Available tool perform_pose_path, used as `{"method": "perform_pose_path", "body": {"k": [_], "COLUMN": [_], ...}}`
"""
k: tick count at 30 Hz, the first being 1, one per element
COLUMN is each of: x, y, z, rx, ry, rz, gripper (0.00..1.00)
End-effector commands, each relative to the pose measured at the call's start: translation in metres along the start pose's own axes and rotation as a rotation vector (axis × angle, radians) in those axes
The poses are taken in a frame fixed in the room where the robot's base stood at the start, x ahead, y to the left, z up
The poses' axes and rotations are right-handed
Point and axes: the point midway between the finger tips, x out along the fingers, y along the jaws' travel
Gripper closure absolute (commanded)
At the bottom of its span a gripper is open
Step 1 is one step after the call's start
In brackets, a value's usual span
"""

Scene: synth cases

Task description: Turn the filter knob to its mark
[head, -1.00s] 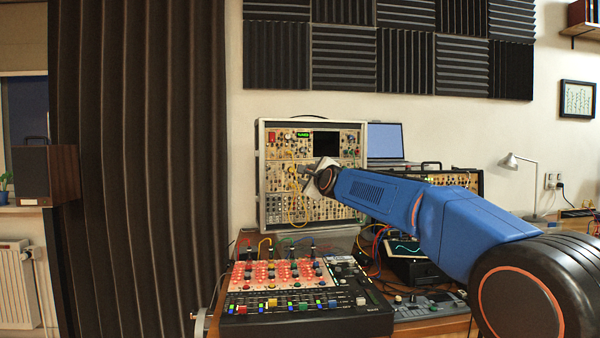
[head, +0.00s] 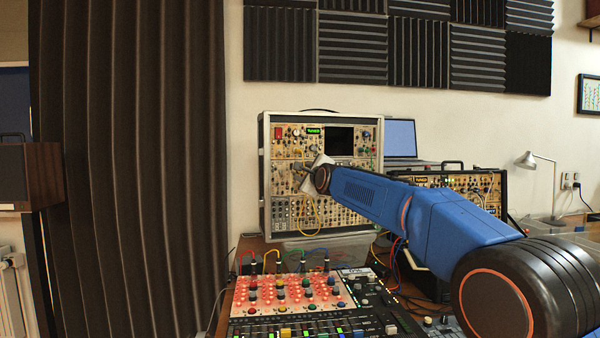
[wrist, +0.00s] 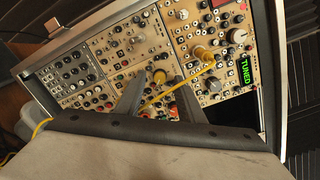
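The synthesizer rack (head: 351,211), a pale-framed case full of knobs and jacks, stands upright on the desk. In the wrist view my gripper (wrist: 160,82) shows two dark fingers spread apart with nothing held. No label or mark for the filter knob is readable.
A yellow patch cable (wrist: 187,85) crosses the panel close to the fingers. A green "TUNED" display (wrist: 245,71) is at the right. A mixer with red-lit pads (head: 287,297) stands below, with a laptop (head: 401,138) and a second rack (head: 475,186) to the right.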

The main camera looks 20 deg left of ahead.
Motion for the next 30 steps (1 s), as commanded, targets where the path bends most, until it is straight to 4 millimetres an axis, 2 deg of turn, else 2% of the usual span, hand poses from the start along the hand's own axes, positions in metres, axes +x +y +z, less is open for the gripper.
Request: {"method": "perform_pose_path", "body": {"k": [13,14,18,30], "x": [0.0018,0.0018,0.0017,0.0018], "y": [0.0008,0.0008,0.0009,0.0015], "z": [0.0008,0.0007,0.0008,0.0007], "rx": [-0.001,-0.001,-0.001,-0.047], "ry": [-0.001,-0.001,-0.001,0.001], "rz": [0.001,0.001,0.001,0.004], "gripper": [0.65,0.67,1.00,1.00]}}
